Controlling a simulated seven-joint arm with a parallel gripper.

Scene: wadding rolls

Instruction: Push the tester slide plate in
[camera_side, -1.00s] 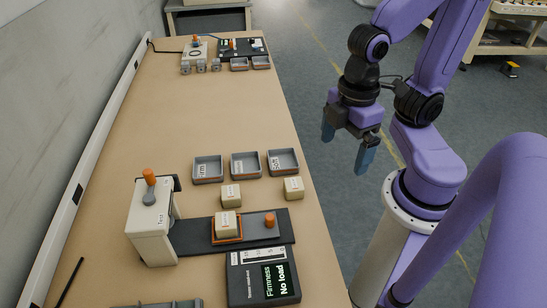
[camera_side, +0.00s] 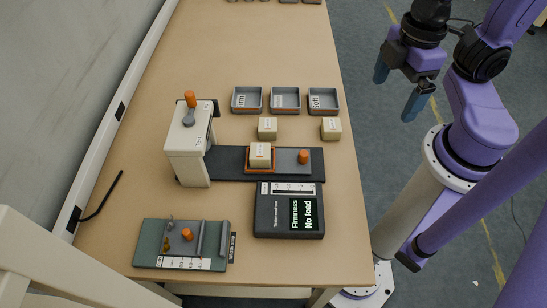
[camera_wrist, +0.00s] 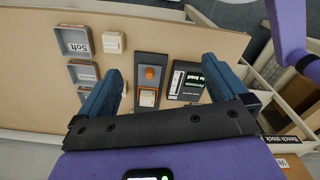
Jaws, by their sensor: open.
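The tester (camera_side: 189,146) is a cream housing with an orange-tipped lever, upright on the bench. Its dark slide track (camera_side: 228,164) runs out to the right. The slide plate (camera_side: 286,166) sits out on the track, clear of the housing, with an orange knob (camera_side: 303,157) at its right end. A cream block (camera_side: 260,154) sits in the plate's orange-edged seat. In the wrist view the knob (camera_wrist: 150,73) and the block (camera_wrist: 148,98) show between the fingers. My gripper (camera_side: 395,97) is open and empty, right of the bench edge, apart from the plate.
A firmness display (camera_side: 289,210) reading "No load" lies in front of the track. Two loose cream blocks (camera_side: 267,128) (camera_side: 331,128) and three grey trays (camera_side: 285,100) lie behind it. A green tool board (camera_side: 182,245) is at front left. The bench's back half is largely clear.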

